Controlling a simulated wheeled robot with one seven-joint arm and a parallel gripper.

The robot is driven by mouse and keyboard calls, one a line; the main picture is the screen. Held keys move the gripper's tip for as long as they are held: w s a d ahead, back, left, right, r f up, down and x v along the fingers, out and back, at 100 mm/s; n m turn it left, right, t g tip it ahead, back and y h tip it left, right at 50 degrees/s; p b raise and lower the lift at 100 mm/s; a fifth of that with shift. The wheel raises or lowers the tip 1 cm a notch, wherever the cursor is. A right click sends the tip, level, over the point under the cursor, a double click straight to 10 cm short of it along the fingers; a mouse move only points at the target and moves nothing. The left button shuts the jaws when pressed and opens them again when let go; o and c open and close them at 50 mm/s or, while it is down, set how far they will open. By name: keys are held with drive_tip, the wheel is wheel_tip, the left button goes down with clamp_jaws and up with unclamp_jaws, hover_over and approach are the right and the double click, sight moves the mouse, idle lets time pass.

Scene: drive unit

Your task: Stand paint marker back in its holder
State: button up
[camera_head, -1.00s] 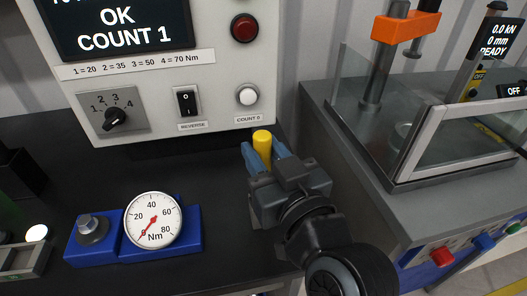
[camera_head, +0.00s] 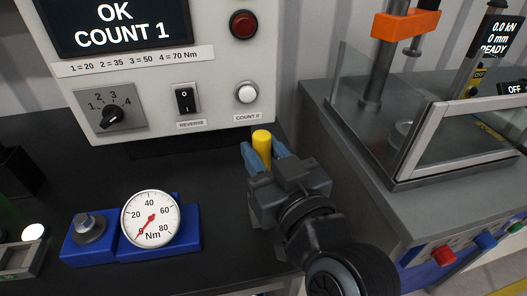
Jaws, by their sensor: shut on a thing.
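A yellow paint marker (camera_head: 262,143) stands about upright between the blue fingers of my gripper (camera_head: 264,155), right of centre in the head view. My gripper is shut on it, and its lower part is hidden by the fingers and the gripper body. I cannot tell how high it is above the dark bench top. A black open-topped box (camera_head: 17,172) stands at the far left edge; I cannot tell whether it is the marker's holder.
A blue torque tester with a round dial (camera_head: 150,219) sits at the front left. A grey control panel (camera_head: 210,70) stands behind the gripper. A press with clear guards (camera_head: 470,145) stands on the right.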

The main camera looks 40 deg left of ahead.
drive_tip(key=shift+f+b, duration=0.45)
drive_tip(key=shift+b, duration=0.05)
drive_tip(key=shift+f, duration=0.15)
drive_tip(key=shift+f+b, duration=0.1)
drive_tip(key=shift+b, duration=0.2)
wheel_tip(320, 180, down, 4)
drive_tip(key=b, duration=0.3)
drive_tip(key=shift+b, duration=0.4)
drive_tip(key=o, duration=1)
drive_tip(key=b+v, duration=0.1)
drive_tip(key=v, duration=0.7)
